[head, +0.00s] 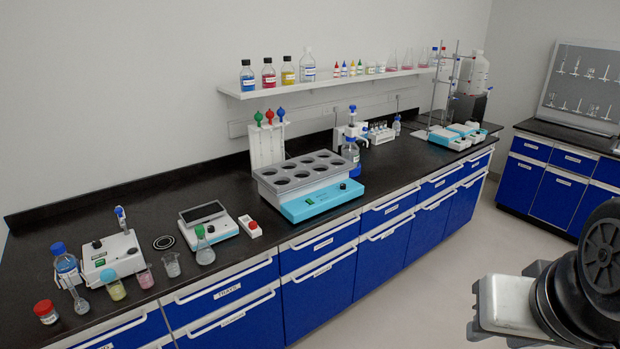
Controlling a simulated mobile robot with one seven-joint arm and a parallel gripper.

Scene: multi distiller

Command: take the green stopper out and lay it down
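A green stopper (200,231) sits in the neck of a small clear flask (204,252). The flask stands upright on the black bench, near its front edge at the left. Part of my arm shows at the bottom right, with a pale block at its end that may be my gripper (508,305). It is over the floor in front of the cabinets, far from the flask. I cannot make out fingertips or anything held.
A scale (208,222) is behind the flask, and a white box with a red top (249,226) is to its right. A beaker (172,265) stands close on the left. A turquoise multi-well unit (308,185) stands farther right. Little bare bench surrounds the flask.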

